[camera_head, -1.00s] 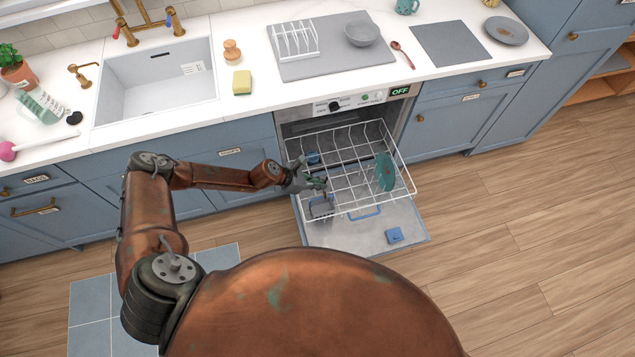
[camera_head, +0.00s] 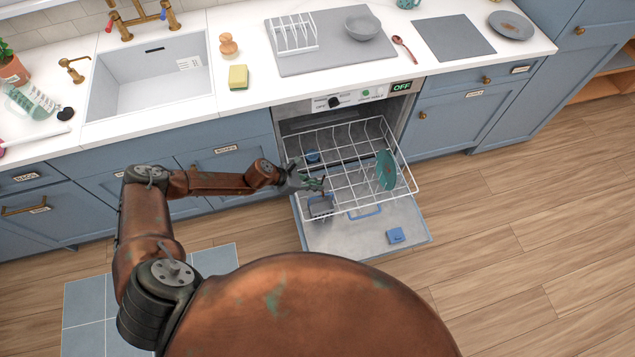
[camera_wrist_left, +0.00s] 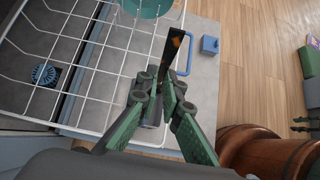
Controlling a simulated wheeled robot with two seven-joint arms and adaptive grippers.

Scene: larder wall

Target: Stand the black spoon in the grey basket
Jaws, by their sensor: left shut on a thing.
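My left gripper (camera_head: 318,184) is over the front left of the dishwasher's pulled-out rack. In the left wrist view its green fingers (camera_wrist_left: 164,88) are shut on the black spoon (camera_wrist_left: 173,48), a dark strip with orange glints reaching beyond the fingertips. The spoon's other end is hidden by the fingers. The grey basket (camera_head: 320,208) is at the rack's front left corner, just below the gripper. I cannot tell whether the spoon is inside the basket or above it. My right gripper is not in view.
The white wire rack (camera_head: 408,190) extends over the open dishwasher door (camera_head: 335,240). A teal plate (camera_head: 385,170) stands at the rack's right. A blue block (camera_head: 396,235) is on the door. Above, the counter holds a sponge (camera_head: 238,77), a grey bowl (camera_head: 362,27) and a red-brown spoon (camera_head: 404,48).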

